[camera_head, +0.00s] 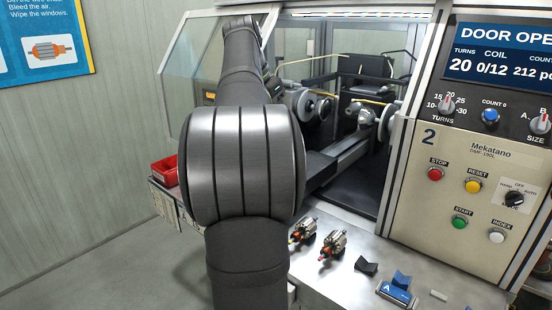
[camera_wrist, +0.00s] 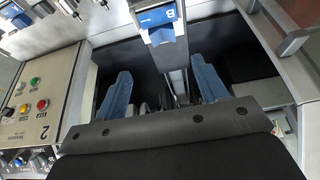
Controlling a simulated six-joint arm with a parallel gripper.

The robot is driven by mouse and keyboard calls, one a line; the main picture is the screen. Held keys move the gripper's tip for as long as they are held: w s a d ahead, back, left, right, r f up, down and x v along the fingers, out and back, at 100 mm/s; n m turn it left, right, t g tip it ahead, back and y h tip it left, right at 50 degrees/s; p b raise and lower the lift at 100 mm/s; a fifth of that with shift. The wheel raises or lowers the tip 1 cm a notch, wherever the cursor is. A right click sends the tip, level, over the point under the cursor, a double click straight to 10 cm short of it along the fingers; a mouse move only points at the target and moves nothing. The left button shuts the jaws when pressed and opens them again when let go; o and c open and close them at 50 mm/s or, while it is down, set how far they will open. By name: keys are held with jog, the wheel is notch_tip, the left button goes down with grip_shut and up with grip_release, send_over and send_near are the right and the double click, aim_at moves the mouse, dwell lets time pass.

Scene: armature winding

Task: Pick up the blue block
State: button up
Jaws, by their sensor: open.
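A blue V-notched block (camera_head: 402,279) sits at the back of a holder with a blue plate marked A, on the bench at the lower right of the head view. In the wrist view, a blue block marked B (camera_wrist: 160,28) is at the top centre, at the end of a rail. I cannot tell which blue block the task names. My gripper (camera_wrist: 166,72) shows in the wrist view with two blue-grey fingers wide apart and nothing seen held between them. The B block is above the gap between the fingertips in the picture. In the head view my arm hides the gripper.
The winding machine (camera_head: 350,110) stands open behind my arm. Its control panel (camera_head: 470,190) is at the right. Two armatures (camera_head: 333,244) and a dark V-shaped rest (camera_head: 366,267) stand on the bench. A red bin (camera_head: 164,172) is at the left.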

jog(key=x, duration=0.5)
jog(key=shift+f, duration=0.25)
jog(key=shift+a+x, duration=0.15)
jog(key=shift+x, duration=1.25)
jog(key=shift+a+x, duration=0.15)
jog(key=shift+x, duration=1.25)
jog(key=shift+w, duration=0.1)
jog(key=c, duration=1.2)
jog(key=shift+o, duration=0.2)
jog(key=shift+r, duration=0.1)
